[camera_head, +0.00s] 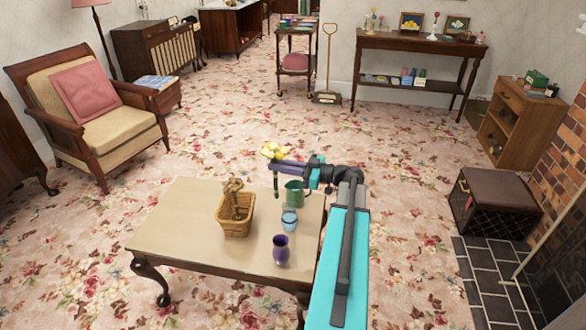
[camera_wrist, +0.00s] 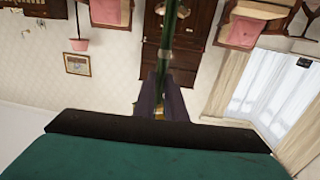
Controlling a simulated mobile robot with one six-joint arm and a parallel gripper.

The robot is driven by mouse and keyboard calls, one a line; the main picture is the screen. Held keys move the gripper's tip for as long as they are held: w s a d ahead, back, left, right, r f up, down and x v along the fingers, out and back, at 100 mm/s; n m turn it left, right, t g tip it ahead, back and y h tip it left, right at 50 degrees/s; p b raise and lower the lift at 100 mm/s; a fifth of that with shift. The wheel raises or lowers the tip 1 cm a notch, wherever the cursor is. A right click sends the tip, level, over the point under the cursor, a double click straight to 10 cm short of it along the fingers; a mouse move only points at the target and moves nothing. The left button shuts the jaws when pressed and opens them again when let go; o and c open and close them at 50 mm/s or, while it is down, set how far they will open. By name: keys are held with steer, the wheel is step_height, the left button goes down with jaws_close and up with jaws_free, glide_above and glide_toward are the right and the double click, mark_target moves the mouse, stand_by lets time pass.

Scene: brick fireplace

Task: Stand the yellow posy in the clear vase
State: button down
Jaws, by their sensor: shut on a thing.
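The yellow posy (camera_head: 275,151) is in my gripper (camera_head: 273,167), its blooms above the fingers and its green stem hanging below them, roughly upright. My gripper is shut on the stem, above and beyond the far edge of the low table. In the wrist view my gripper (camera_wrist: 163,108) closes on the green stem (camera_wrist: 172,40); the blooms are mostly hidden there. A small, pale glassy vessel (camera_head: 291,208), perhaps the clear vase, stands on the table right behind a light blue one (camera_head: 289,222). I cannot tell its outline clearly.
The low table (camera_head: 175,225) also holds a green jug (camera_head: 294,191), a purple vase (camera_head: 281,253) and a wicker basket (camera_head: 236,222) with brown contents. These crowd its right half; its left half is clear. An armchair (camera_head: 120,133) stands at the left.

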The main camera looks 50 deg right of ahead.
steer(key=shift+m+h, duration=0.3)
steer(key=shift+h, duration=0.1)
steer(key=s+d, duration=0.1)
steer(key=d, duration=0.1)
steer(key=s+d, duration=0.2)
steer(key=shift+f, duration=0.45)
step_height(320, 180, down, 14)
steer(key=b, duration=1)
steer(key=shift+b, duration=0.35)
stand_by(1.5)
steer(key=shift+f, duration=0.15)
stand_by(0.5)
steer(key=c, duration=1.7)
jaws_free()
